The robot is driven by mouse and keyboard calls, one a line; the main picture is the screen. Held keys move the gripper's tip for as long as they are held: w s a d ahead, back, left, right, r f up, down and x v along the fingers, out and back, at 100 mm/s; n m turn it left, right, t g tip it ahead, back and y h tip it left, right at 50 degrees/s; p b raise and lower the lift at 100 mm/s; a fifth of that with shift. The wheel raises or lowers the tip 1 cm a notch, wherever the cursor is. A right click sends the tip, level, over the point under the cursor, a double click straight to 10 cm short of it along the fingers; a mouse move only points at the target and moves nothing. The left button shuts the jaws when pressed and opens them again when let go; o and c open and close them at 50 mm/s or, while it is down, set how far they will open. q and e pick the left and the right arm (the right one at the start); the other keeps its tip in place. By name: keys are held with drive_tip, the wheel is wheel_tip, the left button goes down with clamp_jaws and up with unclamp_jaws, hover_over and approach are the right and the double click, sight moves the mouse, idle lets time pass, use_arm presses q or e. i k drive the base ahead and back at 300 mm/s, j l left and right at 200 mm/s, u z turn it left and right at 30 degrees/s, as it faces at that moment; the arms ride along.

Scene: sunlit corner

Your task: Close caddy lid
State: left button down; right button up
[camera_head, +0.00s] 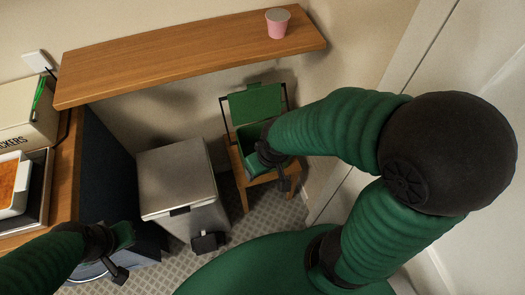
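The green caddy (245,135) stands on a small wooden stool (237,168) near the wall, in the middle of the head view. Its green lid (256,102) is raised at the back, so the caddy is open. A thin dark handle shows at its sides. My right gripper (280,172) is at the caddy's front right, below the raised lid, and hides part of the caddy. I cannot tell whether it touches the caddy or how far its fingers are apart. My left gripper (121,255) is at the lower left, away from the caddy; its opening is unclear.
A grey pedal bin (180,180) stands left of the stool. A wooden shelf (190,55) with a pink cup (278,23) hangs above. A wooden counter (62,190) with a crackers box (28,118) and a tray is at left. White doors are at right.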

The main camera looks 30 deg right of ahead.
sight(258, 103)
drive_tip(key=j+z, duration=0.1)
drive_tip(key=z, duration=0.25)
drive_tip(key=j+z, duration=0.15)
drive_tip(key=z, duration=0.2)
drive_tip(key=j+z, duration=0.1)
drive_tip(key=z, duration=0.25)
drive_tip(key=j+z, duration=0.1)
drive_tip(key=z, duration=0.25)
drive_tip(key=i+j+z, duration=0.1)
drive_tip(key=z, duration=0.6)
